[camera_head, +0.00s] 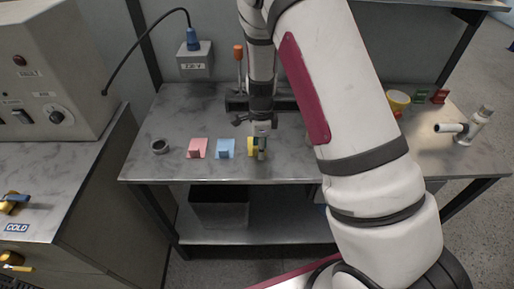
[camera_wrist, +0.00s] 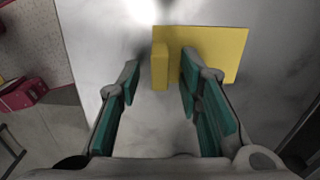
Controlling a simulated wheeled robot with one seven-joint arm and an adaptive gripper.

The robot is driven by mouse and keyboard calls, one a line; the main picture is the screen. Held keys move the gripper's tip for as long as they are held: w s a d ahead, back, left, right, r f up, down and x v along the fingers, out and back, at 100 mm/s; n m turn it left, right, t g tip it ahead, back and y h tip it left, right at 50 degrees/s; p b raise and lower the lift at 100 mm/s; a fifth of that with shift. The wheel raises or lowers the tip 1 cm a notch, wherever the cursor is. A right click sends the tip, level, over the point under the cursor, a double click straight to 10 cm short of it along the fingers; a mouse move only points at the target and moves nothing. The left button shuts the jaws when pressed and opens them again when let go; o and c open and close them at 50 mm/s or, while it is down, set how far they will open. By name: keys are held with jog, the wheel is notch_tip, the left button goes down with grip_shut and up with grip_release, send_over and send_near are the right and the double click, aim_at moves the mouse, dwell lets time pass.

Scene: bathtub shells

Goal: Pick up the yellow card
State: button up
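The yellow card (camera_head: 251,146) lies on the grey bench top near the front edge, partly hidden by my gripper (camera_head: 261,154) in the head view. In the wrist view the card (camera_wrist: 222,48) shows as a flat yellow sheet with a raised yellow tab (camera_wrist: 160,66). My gripper (camera_wrist: 160,74) is open, with teal-padded fingers pointing at the card. The tab stands between the fingertips, with a gap to the left finger and a smaller one to the right finger. Whether the fingers touch the bench cannot be told.
A blue card (camera_head: 225,148) and a pink card (camera_head: 198,148) lie left of the yellow one. A dark ring (camera_head: 160,146) lies farther left. A socket box (camera_head: 195,62) is behind. A white pipe fitting (camera_head: 466,128) stands at the right. The bench's front strip is narrow.

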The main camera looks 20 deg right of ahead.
grip_shut()
jog(key=shift+r, duration=0.1)
